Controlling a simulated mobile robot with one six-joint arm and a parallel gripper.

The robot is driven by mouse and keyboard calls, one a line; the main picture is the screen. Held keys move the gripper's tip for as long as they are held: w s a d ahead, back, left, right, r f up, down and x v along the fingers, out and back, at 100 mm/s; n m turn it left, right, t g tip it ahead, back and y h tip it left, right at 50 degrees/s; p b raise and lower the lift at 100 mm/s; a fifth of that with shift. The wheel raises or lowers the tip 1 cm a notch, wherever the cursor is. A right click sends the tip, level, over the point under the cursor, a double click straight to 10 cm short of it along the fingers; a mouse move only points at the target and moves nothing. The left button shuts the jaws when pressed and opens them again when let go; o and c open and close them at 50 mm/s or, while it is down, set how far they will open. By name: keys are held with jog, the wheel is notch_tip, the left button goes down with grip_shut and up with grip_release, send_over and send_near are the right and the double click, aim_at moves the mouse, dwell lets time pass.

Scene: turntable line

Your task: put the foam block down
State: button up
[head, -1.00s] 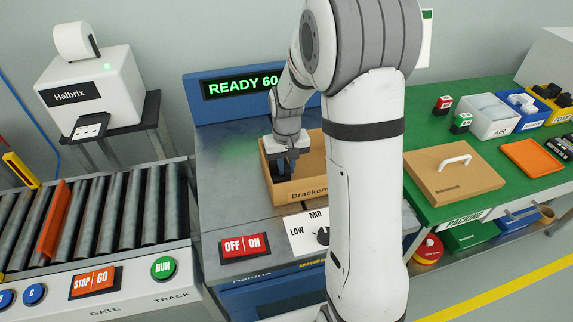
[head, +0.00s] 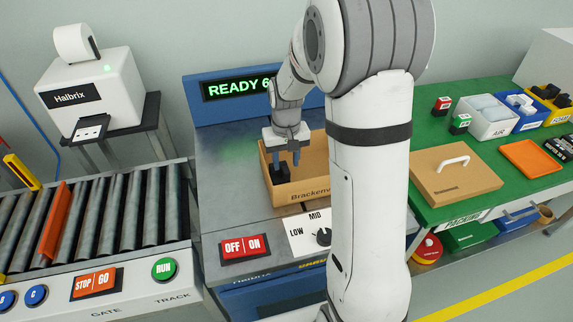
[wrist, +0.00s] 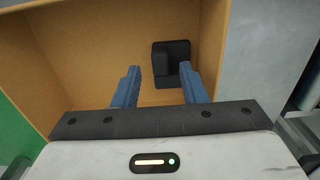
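The foam block (head: 282,171) is a black, stepped block lying on the floor of an open cardboard box (head: 303,190), near its left end in the head view. In the wrist view the block (wrist: 178,61) lies against the box's floor close to one wall, beyond the fingertips. My gripper (head: 286,158) has blue fingers and is above the block, pointing down into the box. The wrist view shows the fingers (wrist: 160,72) apart with nothing held between them. My arm hides the right part of the box in the head view.
The box stands on a grey metal bench with an OFF/ON switch (head: 245,246) and a dial (head: 322,237) in front. A roller conveyor (head: 110,215) lies left. A green table (head: 432,137) at right holds a cardboard lid (head: 450,178) and bins.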

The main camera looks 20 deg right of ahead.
aim_at(286, 170)
notch_tip(286, 170, up, 9)
jog(key=s+a+r+t, duration=0.1)
jog(key=s+r+t, duration=0.1)
jog(key=s, duration=1.8)
jog(key=shift+s+r+p, duration=0.35)
jog(key=shift+r+p, duration=0.05)
jog(key=shift+r, duration=0.15)
notch_tip(286, 170, up, 6)
jog(key=p, duration=0.5)
jog(key=shift+s+r+t+p, duration=0.15)
jog(key=shift+s+t+p, duration=0.05)
jog(key=shift+t+p, duration=0.15)
